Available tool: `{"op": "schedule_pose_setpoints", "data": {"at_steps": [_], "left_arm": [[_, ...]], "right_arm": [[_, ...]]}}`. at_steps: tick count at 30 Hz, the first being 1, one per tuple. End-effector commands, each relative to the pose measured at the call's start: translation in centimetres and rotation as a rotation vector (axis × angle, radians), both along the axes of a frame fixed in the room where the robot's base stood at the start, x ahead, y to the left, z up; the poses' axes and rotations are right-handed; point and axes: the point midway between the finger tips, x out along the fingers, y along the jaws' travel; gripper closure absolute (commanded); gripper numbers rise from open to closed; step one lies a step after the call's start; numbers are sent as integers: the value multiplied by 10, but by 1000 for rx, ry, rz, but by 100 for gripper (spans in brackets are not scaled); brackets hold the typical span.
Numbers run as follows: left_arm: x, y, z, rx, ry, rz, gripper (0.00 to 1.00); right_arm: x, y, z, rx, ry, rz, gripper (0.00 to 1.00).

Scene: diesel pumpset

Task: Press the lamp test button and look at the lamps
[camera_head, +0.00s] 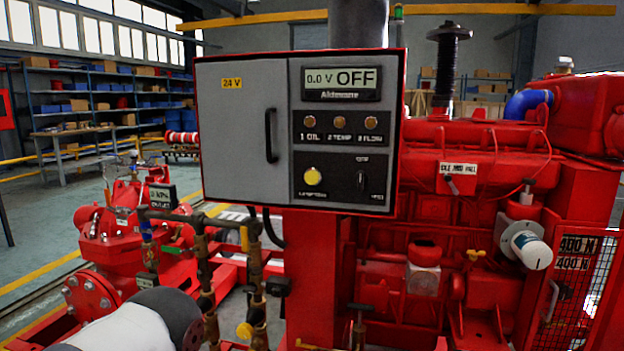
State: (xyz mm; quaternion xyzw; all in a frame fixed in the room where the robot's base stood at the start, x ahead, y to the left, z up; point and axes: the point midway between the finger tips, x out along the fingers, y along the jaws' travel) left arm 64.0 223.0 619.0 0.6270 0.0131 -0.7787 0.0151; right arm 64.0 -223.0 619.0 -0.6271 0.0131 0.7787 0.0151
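The lamp test button (313,176) is a round yellow push button at the lower left of the control panel (342,133), with a small blurred label under it. Above it is a row of three dull amber-brown lamps: the oil lamp (309,122), the temp lamp (337,122) and the flow lamp (370,122). They look unlit. The display (341,79) above the lamps reads 0.0 V and OFF. Nothing covers the button or the lamps. Neither of my grippers shows in the head view.
A black rotary switch (362,180) sits right of the button. The grey cabinet door (235,100) with a black handle (271,135) is closed. Pipes and valves (205,265) stand below left. The red engine (470,220) fills the right. The space before the panel looks clear.

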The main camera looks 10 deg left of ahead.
Motion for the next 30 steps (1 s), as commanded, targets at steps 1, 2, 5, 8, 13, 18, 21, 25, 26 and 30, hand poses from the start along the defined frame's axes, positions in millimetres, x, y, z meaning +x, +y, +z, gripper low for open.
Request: {"op": "schedule_pose_setpoints", "data": {"at_steps": [1,2,5,8,13,18,21,25,26,30], "left_arm": [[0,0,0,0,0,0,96],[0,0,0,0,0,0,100],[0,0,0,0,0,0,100],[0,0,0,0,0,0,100],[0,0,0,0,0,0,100],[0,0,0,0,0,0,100],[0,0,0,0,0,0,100],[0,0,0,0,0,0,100],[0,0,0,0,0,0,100],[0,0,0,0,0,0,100]], "right_arm": [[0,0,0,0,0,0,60],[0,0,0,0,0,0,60],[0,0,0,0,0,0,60],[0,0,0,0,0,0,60],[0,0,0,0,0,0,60],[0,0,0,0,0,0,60],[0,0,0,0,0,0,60],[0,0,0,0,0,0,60],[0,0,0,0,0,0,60],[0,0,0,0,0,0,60]]}}
